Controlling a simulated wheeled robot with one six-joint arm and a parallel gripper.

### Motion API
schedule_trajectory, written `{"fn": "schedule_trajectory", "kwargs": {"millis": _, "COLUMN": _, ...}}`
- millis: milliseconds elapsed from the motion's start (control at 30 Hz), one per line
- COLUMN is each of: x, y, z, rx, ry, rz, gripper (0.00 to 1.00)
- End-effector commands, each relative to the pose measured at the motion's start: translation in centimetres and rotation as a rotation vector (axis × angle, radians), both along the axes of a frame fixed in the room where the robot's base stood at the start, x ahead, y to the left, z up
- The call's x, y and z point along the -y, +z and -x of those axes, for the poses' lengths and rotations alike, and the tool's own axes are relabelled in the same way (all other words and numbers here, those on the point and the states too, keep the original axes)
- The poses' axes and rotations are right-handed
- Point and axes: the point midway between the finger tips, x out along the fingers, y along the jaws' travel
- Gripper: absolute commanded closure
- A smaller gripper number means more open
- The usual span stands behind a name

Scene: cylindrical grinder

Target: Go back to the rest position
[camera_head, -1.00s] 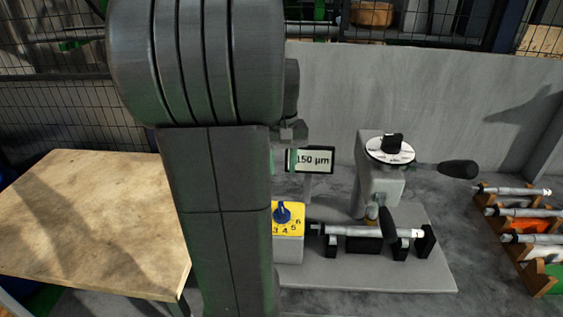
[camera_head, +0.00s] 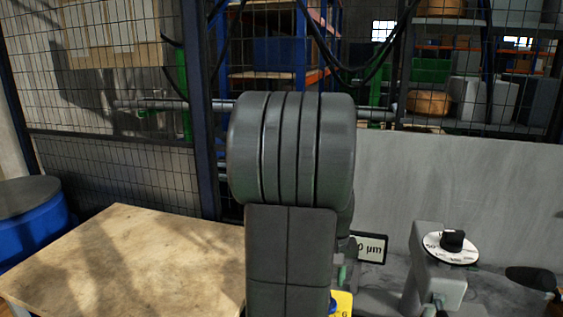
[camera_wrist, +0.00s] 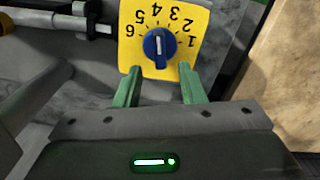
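In the wrist view my gripper (camera_wrist: 159,69) has its two green fingers apart with nothing between them, so it is open and empty. Past the fingertips is a yellow block with a blue knob (camera_wrist: 159,48) and numbers 1 to 6 around it. I cannot tell if the fingers touch it; they look apart from the knob. In the head view my arm stands in the middle and hides most of the gripper. Only a corner of the yellow block (camera_head: 342,304) shows there, at the bottom edge.
A display reading "0 µm" (camera_head: 371,248), partly covered by my arm, and a machine with a round dial (camera_head: 451,247) stand to the right. A bare wooden table (camera_head: 130,262) and a blue barrel (camera_head: 35,225) are left. A grey wall (camera_head: 470,180) and mesh fence lie behind.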

Motion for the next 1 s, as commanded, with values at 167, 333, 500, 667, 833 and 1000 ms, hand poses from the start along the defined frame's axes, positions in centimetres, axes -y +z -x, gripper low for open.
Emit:
{"fn": "schedule_trajectory", "kwargs": {"millis": 167, "x": 0.0, "y": -3.2, "z": 0.1, "rx": -0.004, "ry": 0.0, "rz": -0.001, "gripper": 0.64}}
{"fn": "schedule_trajectory", "kwargs": {"millis": 333, "x": 0.0, "y": -5.1, "z": 0.1, "rx": -0.002, "ry": 0.0, "rz": 0.0, "gripper": 0.64}}
{"fn": "schedule_trajectory", "kwargs": {"millis": 500, "x": 0.0, "y": -5.4, "z": 0.0, "rx": 0.0, "ry": 0.017, "rz": 0.0, "gripper": 0.64}}
{"fn": "schedule_trajectory", "kwargs": {"millis": 667, "x": 0.0, "y": -5.4, "z": 0.0, "rx": 0.0, "ry": 0.021, "rz": 0.0, "gripper": 0.64}}
{"fn": "schedule_trajectory", "kwargs": {"millis": 833, "x": 0.0, "y": -5.3, "z": 0.0, "rx": 0.0, "ry": 0.02, "rz": 0.0, "gripper": 0.64}}
{"fn": "schedule_trajectory", "kwargs": {"millis": 1000, "x": 0.0, "y": -4.2, "z": -0.1, "rx": 0.003, "ry": -0.001, "rz": 0.0, "gripper": 0.64}}
